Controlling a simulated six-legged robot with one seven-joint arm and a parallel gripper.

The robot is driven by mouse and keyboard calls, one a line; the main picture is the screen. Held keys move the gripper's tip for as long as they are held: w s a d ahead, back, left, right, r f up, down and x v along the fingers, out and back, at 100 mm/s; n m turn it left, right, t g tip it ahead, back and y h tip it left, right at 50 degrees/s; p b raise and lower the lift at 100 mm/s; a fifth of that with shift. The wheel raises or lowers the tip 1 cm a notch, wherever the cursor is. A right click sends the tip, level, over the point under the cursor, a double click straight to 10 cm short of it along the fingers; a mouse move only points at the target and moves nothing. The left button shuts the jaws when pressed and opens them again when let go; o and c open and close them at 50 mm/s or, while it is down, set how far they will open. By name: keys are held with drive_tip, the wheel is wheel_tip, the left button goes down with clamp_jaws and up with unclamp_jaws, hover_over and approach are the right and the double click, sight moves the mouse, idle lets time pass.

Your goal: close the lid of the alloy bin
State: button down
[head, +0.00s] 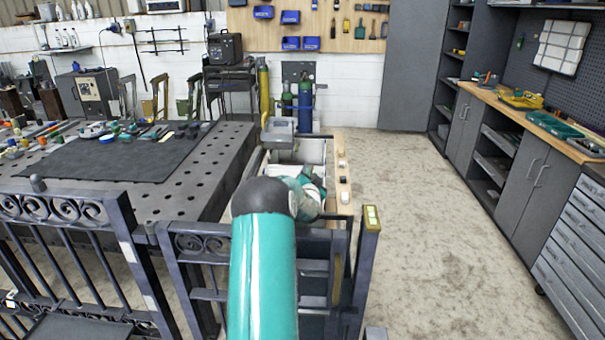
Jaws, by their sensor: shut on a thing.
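A long pale bin unit (298,150) stands behind the iron gate, along the right end of the perforated table. I cannot read which part of it is the alloy bin. A grey raised panel (277,131) stands at its far left and may be a lid. My teal arm reaches over the gate, and my gripper (319,187) is low at the near end of the bin unit. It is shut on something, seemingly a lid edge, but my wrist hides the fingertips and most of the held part.
The dark iron gate (200,245) crosses the front, with a post (369,235) right of my arm. The perforated table (203,165) with tools is at left. A workbench with cabinets (525,180) lines the right. The concrete floor between (425,230) is clear.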

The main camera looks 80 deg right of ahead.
idle(0.3)
drive_tip(key=c, duration=1.4)
unclamp_jaws()
drive_tip(key=shift+r, duration=0.25)
wheel_tip(320, 180, up, 3)
drive_tip(key=shift+f, duration=0.2)
drive_tip(key=s+a+r, duration=0.2)
drive_tip(key=a+r, duration=0.7)
drive_tip(key=a, duration=0.4)
drive_tip(key=shift+s+a+r, duration=0.15)
drive_tip(key=shift+a+r, duration=0.25)
